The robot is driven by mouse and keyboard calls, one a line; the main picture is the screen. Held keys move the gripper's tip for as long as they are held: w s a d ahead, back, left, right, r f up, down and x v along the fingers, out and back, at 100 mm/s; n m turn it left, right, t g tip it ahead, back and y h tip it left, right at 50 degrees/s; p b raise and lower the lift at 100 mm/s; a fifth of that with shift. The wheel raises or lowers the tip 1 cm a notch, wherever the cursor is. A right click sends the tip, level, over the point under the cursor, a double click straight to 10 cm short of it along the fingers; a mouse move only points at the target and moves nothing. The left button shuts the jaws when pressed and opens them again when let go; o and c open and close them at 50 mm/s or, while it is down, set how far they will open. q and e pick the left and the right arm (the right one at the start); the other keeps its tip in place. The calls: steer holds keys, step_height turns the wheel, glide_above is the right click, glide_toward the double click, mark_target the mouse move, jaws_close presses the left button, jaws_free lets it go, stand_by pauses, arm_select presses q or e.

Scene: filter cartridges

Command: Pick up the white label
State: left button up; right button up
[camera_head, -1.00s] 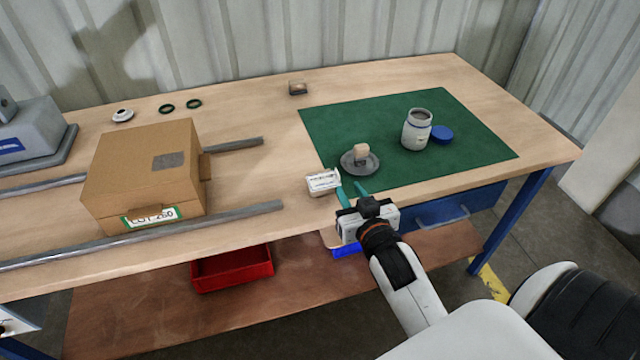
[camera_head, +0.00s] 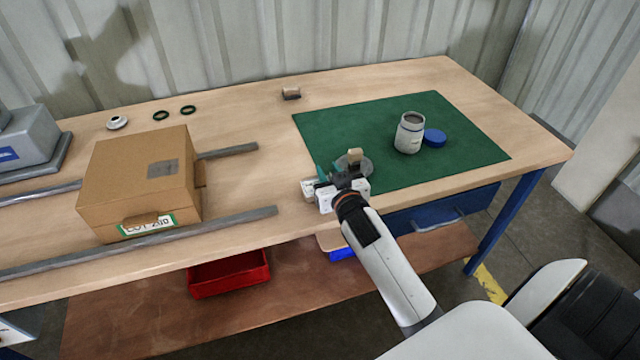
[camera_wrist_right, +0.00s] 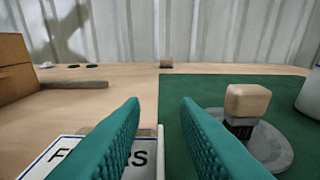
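My left gripper is not in view.
A grey dish (camera_wrist_right: 270,147) with a tan-topped brush or block stands close right of the gripper on the green mat (camera_head: 465,150). A jar (camera_head: 410,135) and blue lid (camera_head: 435,136) stand farther right. A cardboard box (camera_head: 138,185) and grey rails (camera_head: 235,217) lie left.

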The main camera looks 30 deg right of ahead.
jaws_close()
steer(key=shift+r, duration=0.1)
